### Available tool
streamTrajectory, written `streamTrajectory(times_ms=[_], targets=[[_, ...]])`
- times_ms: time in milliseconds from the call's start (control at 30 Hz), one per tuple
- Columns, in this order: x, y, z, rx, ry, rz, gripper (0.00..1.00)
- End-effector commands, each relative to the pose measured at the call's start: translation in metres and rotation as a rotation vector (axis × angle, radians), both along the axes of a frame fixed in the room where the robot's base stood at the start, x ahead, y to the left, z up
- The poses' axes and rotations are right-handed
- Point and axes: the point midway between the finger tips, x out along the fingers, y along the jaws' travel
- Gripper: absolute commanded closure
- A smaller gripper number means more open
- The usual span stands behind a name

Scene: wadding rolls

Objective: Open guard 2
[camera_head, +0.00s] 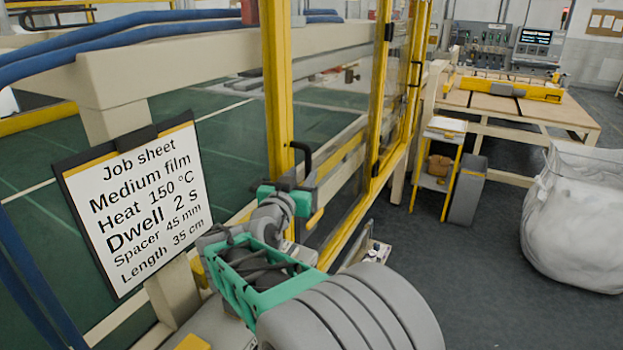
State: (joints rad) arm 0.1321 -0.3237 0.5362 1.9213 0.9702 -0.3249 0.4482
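A guard (277,100) with a yellow frame and clear panel stands in the middle of the head view. A black bar handle (303,152) sits on its near upright. More yellow-framed guard panels (412,60) with black handles run on behind it; no number shows, so I cannot tell which is guard 2. My gripper (285,193), with green parts at its end, is just below and in front of the near handle. Whether it touches the handle, and how its fingers stand, is hard to make out. The nearest guard looks closed, though its lower part is hidden behind my arm.
A job sheet (137,205) hangs on the beige machine frame (180,70) at left, close to my arm. Blue hoses (120,38) run along the beam. At right are a small stand (437,170), a wooden-topped table (520,105) and a white bag (580,215).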

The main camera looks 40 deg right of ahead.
Motion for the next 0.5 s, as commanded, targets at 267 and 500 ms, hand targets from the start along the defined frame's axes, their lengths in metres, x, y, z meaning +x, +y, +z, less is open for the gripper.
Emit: streamTrajectory(times_ms=[267,500], targets=[[0.018,-0.034,0.009,-0.014,-0.007,-0.007,0.62],[0.037,-0.065,0.006,-0.014,-0.007,-0.004,0.62]])
